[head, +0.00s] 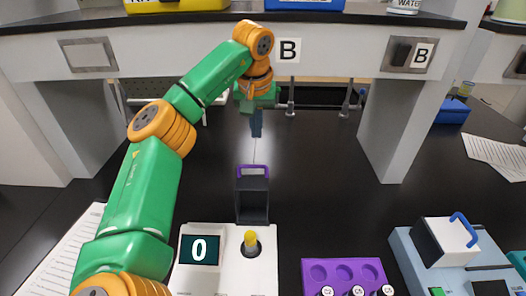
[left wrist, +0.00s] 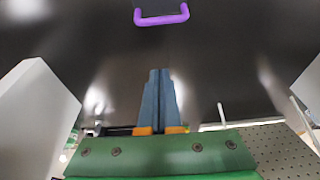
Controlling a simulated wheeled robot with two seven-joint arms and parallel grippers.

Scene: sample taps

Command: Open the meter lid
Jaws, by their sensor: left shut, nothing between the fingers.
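The white meter (head: 215,270) stands at the front centre, with a dark display reading 0. Its dark lid (head: 252,203) stands raised at the rear edge, away from the dark well, with a purple handle (head: 253,168) at its top. A yellow-topped piece (head: 250,239) stands in the well. My left gripper (head: 256,130) points down beyond the lid, apart from the handle, with its blue-grey fingers shut and empty. In the left wrist view the shut fingers (left wrist: 158,75) show below the purple handle (left wrist: 162,18), with dark bench between. My right gripper is out of view.
A purple rack (head: 343,272) stands right of the meter. A blue-grey device (head: 408,250) with a blue-handled white block is farther right. A shelf edge (head: 200,43) and taps (head: 291,103) are near my left arm. The bench (head: 315,190) between is clear.

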